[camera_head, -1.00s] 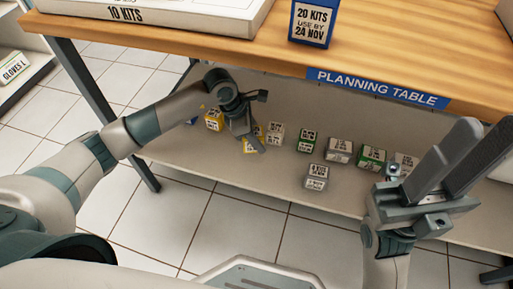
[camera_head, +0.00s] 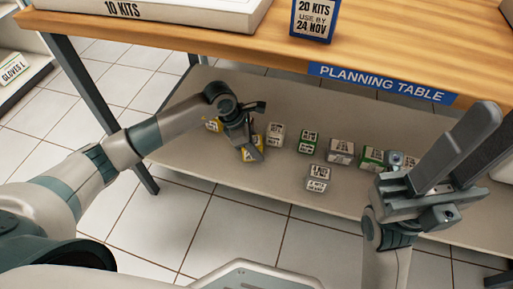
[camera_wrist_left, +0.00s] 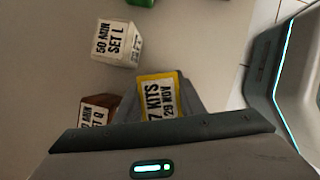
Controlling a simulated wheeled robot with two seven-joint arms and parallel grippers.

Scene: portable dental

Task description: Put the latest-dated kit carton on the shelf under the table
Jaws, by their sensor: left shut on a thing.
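My left gripper (camera_head: 250,150) is low over the shelf under the table (camera_head: 215,165), shut on a yellow-edged kit carton (camera_head: 249,156). In the left wrist view this carton (camera_wrist_left: 160,97) shows a white label reading "7 KITS" and "29 NOV", partly hidden by the gripper body. I cannot tell whether it touches the shelf. A blue carton (camera_head: 313,20) marked "20 KITS USE BY 24 NOV" stands on the tabletop, and a white box (camera_head: 140,12) marked "10 KITS" lies to its left. My right gripper (camera_head: 470,145) is open and empty at the right.
Several small cartons stand in a row on the shelf, including a white one (camera_head: 275,134) and a green one (camera_head: 308,142). A grey carton (camera_head: 318,178) stands nearer the front edge. The shelf's front left is clear. A table leg (camera_head: 100,110) rises at the left.

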